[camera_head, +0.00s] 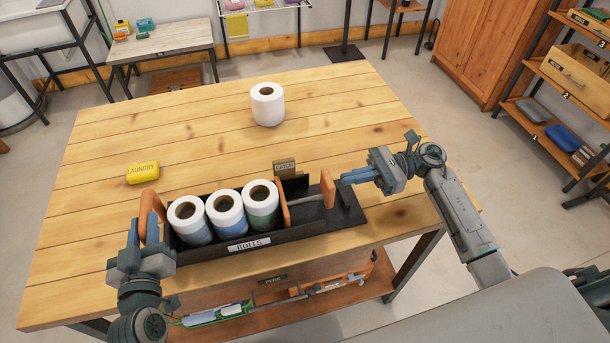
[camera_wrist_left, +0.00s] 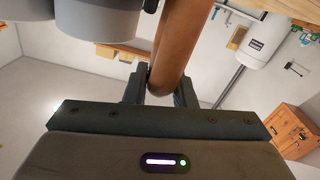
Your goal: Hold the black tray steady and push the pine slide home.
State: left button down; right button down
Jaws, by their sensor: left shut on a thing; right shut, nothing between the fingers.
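The black tray (camera_head: 215,250), labelled ROLLS, lies along the table's front edge. Several white paper rolls stand upright in a row in it. My left gripper (camera_head: 150,217) is shut on the orange-brown wooden handle (camera_head: 143,232) at the tray's left end; the handle also shows between the fingers in the left wrist view (camera_wrist_left: 174,45). The pine slide has an orange-brown plate (camera_head: 285,207) beside the right-hand roll and a rod leading right to an upright end plate (camera_head: 328,188). My right gripper (camera_head: 345,179) is shut and empty, at the end plate's right side; I cannot tell whether they touch.
A small tag reading CATCH (camera_head: 285,169) stands behind the slide. A loose paper roll (camera_head: 267,105) stands at the back of the wooden table (camera_head: 200,120). A yellow LAUNDRY block (camera_head: 143,172) lies at the left. The table's middle and right back are clear.

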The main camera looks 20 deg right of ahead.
pick_arm(q)
jog(key=shift+f, duration=0.15)
pick_arm(e)
jog(key=d, duration=1.1)
jog(key=shift+f, duration=0.1)
pick_arm(q)
jog(key=c, duration=1.1)
grip_release()
jog(key=shift+a, duration=0.1)
